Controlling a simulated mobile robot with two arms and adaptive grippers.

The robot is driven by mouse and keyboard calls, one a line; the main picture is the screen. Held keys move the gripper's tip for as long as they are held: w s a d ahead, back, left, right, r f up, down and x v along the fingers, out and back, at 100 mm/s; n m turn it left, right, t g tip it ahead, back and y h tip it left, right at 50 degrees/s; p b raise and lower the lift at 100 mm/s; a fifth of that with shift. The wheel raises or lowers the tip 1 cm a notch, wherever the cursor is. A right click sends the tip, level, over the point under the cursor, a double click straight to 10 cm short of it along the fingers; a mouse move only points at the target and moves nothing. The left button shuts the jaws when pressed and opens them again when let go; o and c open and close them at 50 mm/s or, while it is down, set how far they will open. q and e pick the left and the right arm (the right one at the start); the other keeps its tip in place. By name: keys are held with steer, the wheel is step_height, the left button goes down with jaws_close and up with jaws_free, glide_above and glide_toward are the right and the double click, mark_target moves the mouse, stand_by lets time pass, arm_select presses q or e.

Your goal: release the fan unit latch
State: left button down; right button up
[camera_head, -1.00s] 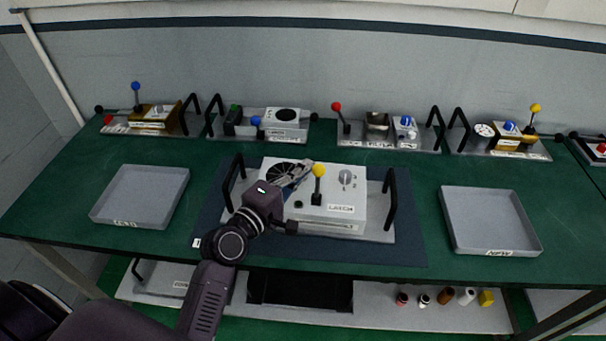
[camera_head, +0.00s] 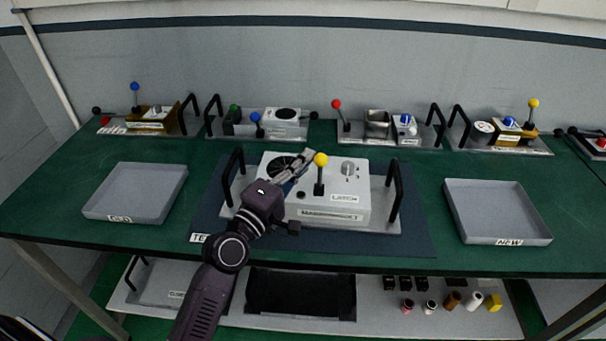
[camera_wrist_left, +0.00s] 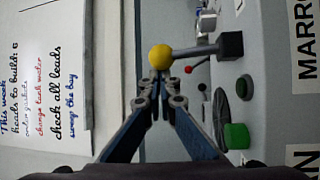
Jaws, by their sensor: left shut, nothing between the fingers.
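The fan unit (camera_head: 285,215) is a white box with a round black fan, a small grey knob and a "LATCH" label. Its lever with a yellow ball (camera_head: 320,160) stands upright near the middle of the box top. My left gripper (camera_head: 309,153) is shut and empty just left of the ball, above the box. In the left wrist view the closed fingertips (camera_wrist_left: 159,80) point at the yellow ball (camera_wrist_left: 160,57), which overlaps them; I cannot tell whether they touch. My right gripper is not in view.
The unit sits on a dark mat between black handles (camera_head: 396,190). A grey "OLD" tray (camera_head: 98,212) lies left and a "NEW" tray (camera_head: 455,232) right, both empty. Several other lever units line the back. Small parts stand on the lower shelf.

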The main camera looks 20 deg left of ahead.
mark_target(316, 159)
arm_select(q)
steer(key=shift+s+d+f+m+t+b, duration=0.15)
steer(key=shift+s+f+m+t+b, duration=0.25)
steer(key=shift+b, duration=0.45)
steer(key=shift+s+r+b, duration=0.1)
steer(key=shift+r+b, duration=0.1)
steer(key=shift+b, duration=0.1)
steer(key=shift+s+d+r+b, duration=0.1)
steer(key=shift+s+b, duration=0.1)
steer(key=shift+b, duration=0.15)
steer(key=shift+s+d, duration=0.1)
steer(key=shift+s, duration=0.2)
steer(key=shift+s+d, duration=0.1)
steer(key=shift+s, duration=0.4)
steer(key=shift+s+d+f+p, duration=0.15)
steer(key=shift+s+f+p, duration=0.15)
steer(key=shift+s, duration=0.5)
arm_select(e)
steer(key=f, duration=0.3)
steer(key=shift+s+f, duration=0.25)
arm_select(q)
steer(key=shift+r, duration=0.1)
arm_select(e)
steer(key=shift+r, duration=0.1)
